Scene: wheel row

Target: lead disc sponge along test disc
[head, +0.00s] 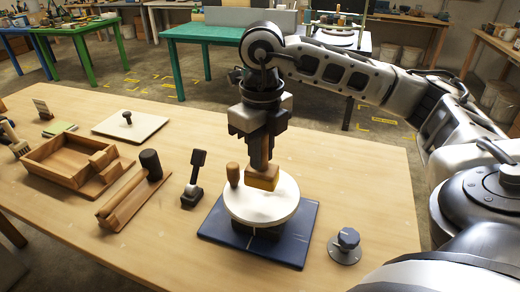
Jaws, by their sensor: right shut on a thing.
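The test disc (250,209) is a round white disc on a dark stand over a dark blue base plate (292,245). A wooden peg-like handle (233,175) stands up at the disc's far left edge. My right gripper (261,163) points straight down over the far part of the disc, shut on the disc sponge (262,178), a tan-orange block. The sponge is at the disc's top face, right of the handle; whether it presses on the disc I cannot tell. The gripper hides the sponge's top. My left gripper is out of view.
On the left are a dark upright tool (194,180), a mallet (130,192) on a wooden board, a wooden tray (70,152) and a white board with a knob (130,126). The table's right far area is clear.

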